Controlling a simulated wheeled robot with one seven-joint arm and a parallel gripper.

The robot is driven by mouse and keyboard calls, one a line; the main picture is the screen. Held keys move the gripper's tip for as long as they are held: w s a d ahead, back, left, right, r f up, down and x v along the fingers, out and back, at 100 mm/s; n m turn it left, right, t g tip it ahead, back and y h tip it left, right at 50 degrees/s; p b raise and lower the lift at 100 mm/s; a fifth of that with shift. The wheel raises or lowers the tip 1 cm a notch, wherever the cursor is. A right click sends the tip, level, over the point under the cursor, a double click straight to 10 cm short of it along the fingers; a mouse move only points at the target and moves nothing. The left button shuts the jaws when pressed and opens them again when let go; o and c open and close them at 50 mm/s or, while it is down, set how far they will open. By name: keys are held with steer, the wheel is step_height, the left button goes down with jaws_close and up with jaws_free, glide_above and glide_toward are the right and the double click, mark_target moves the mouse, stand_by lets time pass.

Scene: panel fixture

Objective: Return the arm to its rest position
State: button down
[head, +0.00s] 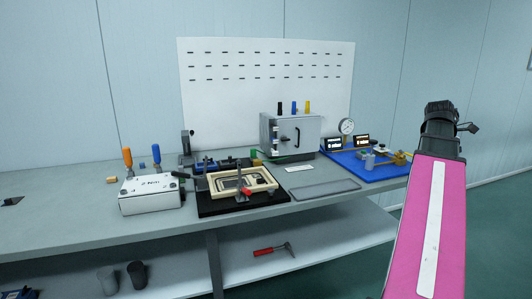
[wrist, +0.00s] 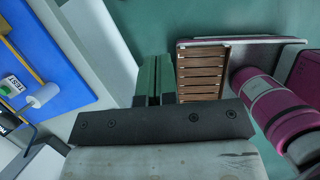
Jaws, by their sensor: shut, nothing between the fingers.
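My gripper (wrist: 155,62) shows in the wrist view as two green fingers side by side, shut and empty. It hangs over the green floor, off the edge of the bench. The gripper cannot be made out clearly there.
The grey bench (head: 60,222) holds a white box (head: 150,196), a black-based fixture (head: 240,203), a grey cabinet (head: 290,135) and a blue mat (head: 365,173). The mat also shows in the wrist view (wrist: 55,65). Green floor lies between bench and body.

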steer(key=w+a+f+m+y, duration=0.1)
steer(key=w+a+f+m, duration=0.3)
steer(key=a+f, duration=0.75)
steer(key=w+a+f+m+y, duration=0.1)
steer(key=w+a+f+m, duration=0.3)
steer(key=a+f, duration=0.75)
steer(key=s+a+f+m+y, duration=0.1)
steer(key=s+a+f+m, duration=0.2)
steer(key=a+f+m, duration=0.2)
steer(key=s+a+f+m+y, duration=0.1)
steer(key=s+a+f+m, duration=0.3)
steer(key=a+f, duration=0.8)
step_height(320, 180, down, 2)
steer(key=shift+s+a+f+m, duration=0.2)
steer(key=shift+s+m, duration=0.1)
steer(key=shift+m, duration=0.7)
